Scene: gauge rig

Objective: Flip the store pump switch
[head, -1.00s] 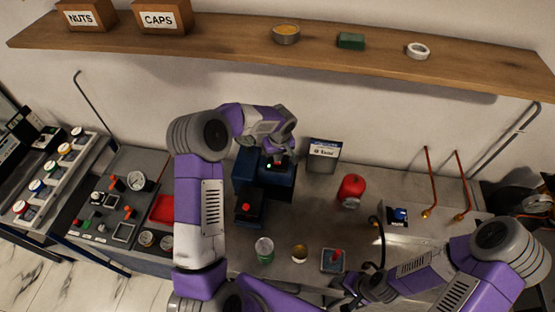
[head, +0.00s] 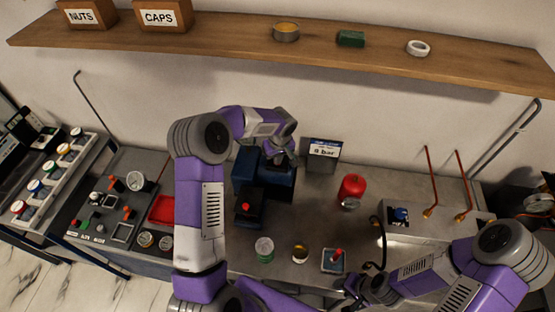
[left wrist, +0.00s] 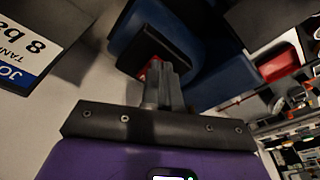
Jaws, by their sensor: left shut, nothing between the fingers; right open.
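A blue pump unit (head: 243,170) stands on the bench by the wall; I take it to be the store pump. In the left wrist view its blue body (left wrist: 205,60) carries a black panel (left wrist: 160,45) with a red part (left wrist: 152,69) that looks like the switch. My left gripper (head: 287,163) is over the unit's right side. In the left wrist view its shut, empty fingers (left wrist: 160,72) are right at the red part, partly hiding it; contact and the switch's position cannot be told. My right gripper (head: 352,290) is open and empty near the bench front.
A black box with a red button (head: 247,207) sits in front of the unit. An "8 bar" card stand (head: 323,154) is right of it, then a red canister (head: 352,188). A jar (head: 264,248), small tin (head: 300,253) and red-lever switch box (head: 333,260) line the bench front.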

